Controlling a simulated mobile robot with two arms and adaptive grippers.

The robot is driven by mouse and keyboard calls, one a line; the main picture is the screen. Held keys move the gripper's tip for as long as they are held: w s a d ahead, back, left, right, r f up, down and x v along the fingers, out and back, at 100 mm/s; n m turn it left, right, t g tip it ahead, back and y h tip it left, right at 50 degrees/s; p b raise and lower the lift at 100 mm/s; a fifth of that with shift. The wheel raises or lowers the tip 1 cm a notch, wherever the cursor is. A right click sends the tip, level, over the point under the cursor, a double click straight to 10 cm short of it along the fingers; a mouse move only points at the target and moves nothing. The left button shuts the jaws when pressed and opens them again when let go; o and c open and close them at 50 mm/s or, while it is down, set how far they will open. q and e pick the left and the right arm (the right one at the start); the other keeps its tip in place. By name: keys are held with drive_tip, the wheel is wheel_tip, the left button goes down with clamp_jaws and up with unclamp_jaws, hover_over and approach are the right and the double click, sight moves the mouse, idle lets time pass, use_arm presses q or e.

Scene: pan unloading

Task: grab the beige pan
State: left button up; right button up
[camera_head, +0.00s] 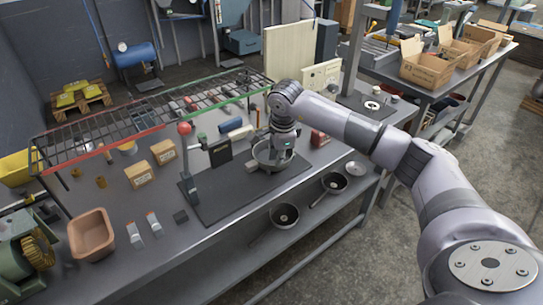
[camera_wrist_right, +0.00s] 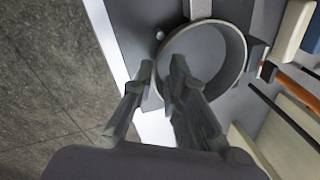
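A round pan (camera_head: 265,164) with a pale grey-beige rim stands on the dark mat on the workbench, partly hidden by my right gripper (camera_head: 283,148). In the right wrist view the pan (camera_wrist_right: 233,60) looks grey inside and empty. My right gripper (camera_wrist_right: 163,68) has its fingers apart there, with the pan's near-left rim between them. One fingertip is outside the rim and the other is over the inside. A small gap shows between the fingers, and I cannot tell whether either touches the wall. My left gripper is not in view.
Two dark pans (camera_head: 284,215) (camera_head: 334,182) lie on the lower shelf. A wire rack (camera_head: 110,122) runs behind. A terracotta bin (camera_head: 91,234) and small boxes (camera_head: 139,174) are at left.

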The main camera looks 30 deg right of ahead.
sight(276, 170)
drive_tip(key=p+x, duration=0.1)
drive_tip(key=x, duration=0.2)
drive_tip(key=shift+w+f, duration=0.1)
drive_tip(key=shift+f, duration=0.2)
drive_tip(key=shift+w+f, duration=0.1)
drive_tip(key=shift+f, duration=0.2)
drive_tip(key=shift+c, duration=0.4)
clamp_jaws()
drive_tip(key=shift+r, duration=0.2)
